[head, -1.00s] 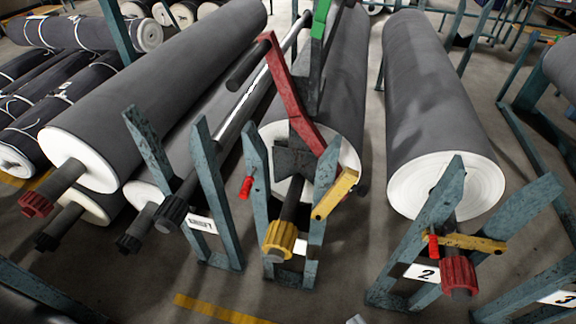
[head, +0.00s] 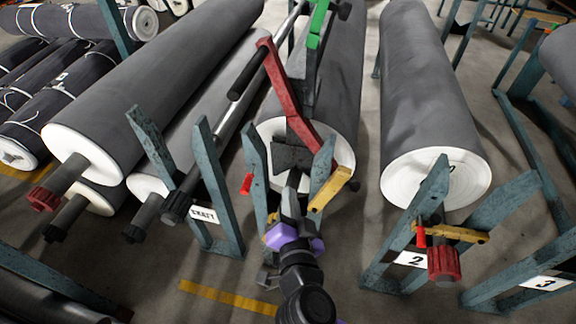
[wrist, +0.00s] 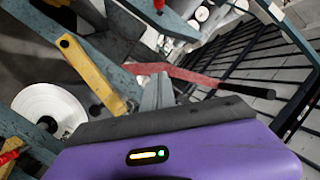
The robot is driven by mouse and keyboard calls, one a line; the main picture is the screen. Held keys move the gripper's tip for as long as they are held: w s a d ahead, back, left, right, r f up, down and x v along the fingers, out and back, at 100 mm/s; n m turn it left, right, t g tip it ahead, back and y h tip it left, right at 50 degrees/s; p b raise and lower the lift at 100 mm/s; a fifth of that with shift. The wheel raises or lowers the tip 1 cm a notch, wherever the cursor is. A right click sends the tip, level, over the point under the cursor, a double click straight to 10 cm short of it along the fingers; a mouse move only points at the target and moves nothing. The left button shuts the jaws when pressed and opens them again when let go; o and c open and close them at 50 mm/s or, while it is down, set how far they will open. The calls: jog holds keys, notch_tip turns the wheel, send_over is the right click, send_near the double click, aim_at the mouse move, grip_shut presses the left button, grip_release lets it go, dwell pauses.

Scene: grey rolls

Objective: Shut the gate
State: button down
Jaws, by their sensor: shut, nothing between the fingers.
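The gate, a yellow bar (head: 328,190), is on the middle teal stand (head: 256,170). It is tilted up at the right upright and does not span the gap to the left upright. It also shows in the wrist view (wrist: 92,72), at upper left. A red pin handle (head: 247,183) is on the left upright. My gripper (head: 290,198), with a purple body, is in front of the stand, between its uprights and just left of the bar. Its fingers are shut and empty; whether they touch the bar I cannot tell.
A red lever (head: 283,85) with a black handle (head: 247,73) slants above the middle roll (head: 338,75). At right, stand 2 (head: 440,190) has its yellow bar (head: 452,232) lying across. Large grey rolls (head: 165,85) fill the left. Floor shows in front.

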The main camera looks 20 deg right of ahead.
jog(key=w+d+f+m+h+p, duration=0.2)
jog(key=w+d+f+m+p, duration=0.1)
jog(key=w, duration=0.7)
jog(key=shift+w+d+f+m+g, duration=0.3)
jog(key=shift+d+f+m, duration=0.1)
jog(key=shift+d+m, duration=0.1)
dwell(1.4)
